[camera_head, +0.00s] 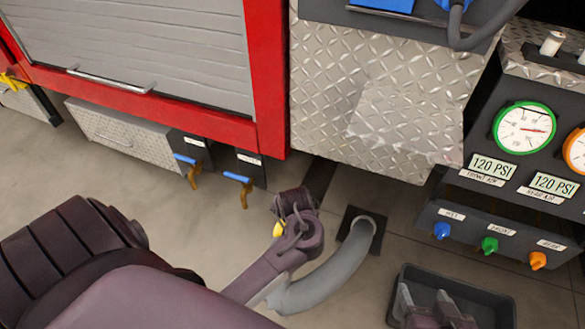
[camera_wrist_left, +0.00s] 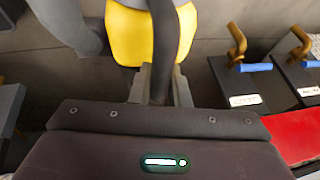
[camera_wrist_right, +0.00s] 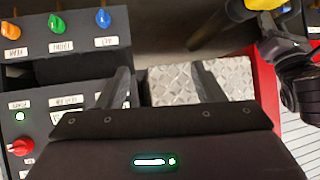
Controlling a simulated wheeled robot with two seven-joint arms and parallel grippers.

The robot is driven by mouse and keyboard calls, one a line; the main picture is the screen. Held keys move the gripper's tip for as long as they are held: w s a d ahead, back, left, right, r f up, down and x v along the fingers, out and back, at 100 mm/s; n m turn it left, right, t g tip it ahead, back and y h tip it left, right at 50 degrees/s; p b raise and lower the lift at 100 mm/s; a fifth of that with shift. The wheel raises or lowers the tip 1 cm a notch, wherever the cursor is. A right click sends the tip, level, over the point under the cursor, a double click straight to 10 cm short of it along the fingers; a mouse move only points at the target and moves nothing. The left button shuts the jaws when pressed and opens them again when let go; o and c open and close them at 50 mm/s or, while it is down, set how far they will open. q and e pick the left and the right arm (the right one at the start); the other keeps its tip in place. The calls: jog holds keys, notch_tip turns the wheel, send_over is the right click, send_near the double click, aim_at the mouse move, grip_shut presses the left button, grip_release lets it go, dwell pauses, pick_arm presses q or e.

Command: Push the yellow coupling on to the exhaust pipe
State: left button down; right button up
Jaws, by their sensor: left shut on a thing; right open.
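The yellow coupling (camera_wrist_left: 130,38) fills the top middle of the left wrist view, at the end of a grey hose (camera_head: 325,278). Only a small yellow patch of it (camera_head: 278,229) shows in the head view, behind my left arm. My left gripper (camera_wrist_left: 160,85) is shut on a dark bar that crosses in front of the coupling. The coupling's edge also shows in the right wrist view (camera_wrist_right: 264,4). A dark strip (camera_head: 319,181) below the bumper may be the exhaust pipe; its end is hidden by my left gripper. My right gripper (camera_wrist_right: 163,82) is open and empty.
The hose rises from a black floor plate (camera_head: 376,240). The diamond-plate bumper (camera_head: 345,75) overhangs the work area. A panel of gauges and coloured knobs (camera_head: 490,244) stands at the right.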

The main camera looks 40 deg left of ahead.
pick_arm(q)
jog(key=shift+w+a+b, duration=0.15)
jog(key=shift+w+b, duration=0.15)
jog(key=shift+w, duration=0.4)
jog(key=shift+w+a+r, duration=0.1)
jog(key=shift+w+a, duration=0.05)
jog(key=shift+w, duration=0.45)
pick_arm(e)
jog(key=w+r+t+y, duration=0.1)
jog(key=w+r+t, duration=0.3)
jog(key=r, duration=0.4)
jog(key=shift+w+a+r+t, duration=0.2)
jog(key=shift+a+t, duration=0.1)
jog(key=shift+a, duration=0.1)
pick_arm(q)
jog(key=shift+w+a, duration=0.1)
jog(key=shift+w, duration=0.25)
pick_arm(e)
jog(key=shift+r, duration=0.3)
pick_arm(q)
jog(key=shift+p, duration=0.8)
pick_arm(e)
jog(key=shift+r, duration=0.75)
pick_arm(q)
jog(key=shift+w, duration=0.4)
jog(key=c, duration=1.3)
grip_release()
jog(key=shift+s, duration=0.1)
pick_arm(e)
jog(key=shift+r, duration=0.1)
